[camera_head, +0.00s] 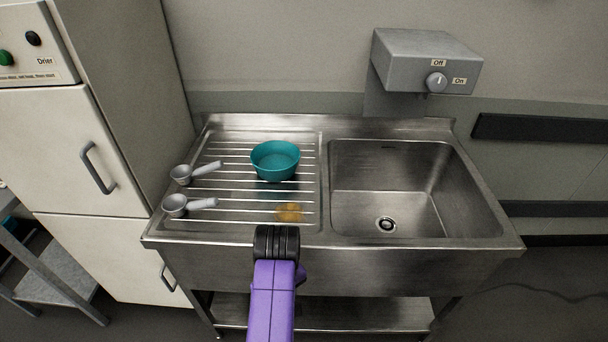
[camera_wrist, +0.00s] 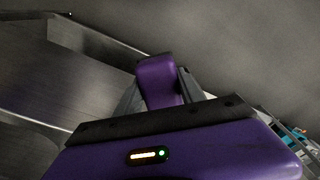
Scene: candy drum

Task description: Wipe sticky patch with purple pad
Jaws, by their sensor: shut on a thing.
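The sticky patch (camera_head: 290,212) is an amber smear on the ribbed drainboard (camera_head: 240,222), near its front edge. In the wrist view my gripper (camera_wrist: 160,88) is shut on the purple pad (camera_wrist: 157,72), which sticks out beyond the two grey fingers. In the head view my purple and black arm reaches up from the bottom to just in front of the drainboard's front edge. The fingers and the pad cannot be made out in the head view. The pad's contact with any surface does not show.
A teal bowl (camera_head: 275,160) stands on the drainboard behind the patch. Two grey scoops (camera_head: 190,204) (camera_head: 195,172) lie at its left. An empty sink basin (camera_head: 385,190) is to the right. A control box (camera_head: 425,62) hangs on the wall above. A tall white cabinet (camera_head: 75,150) stands left.

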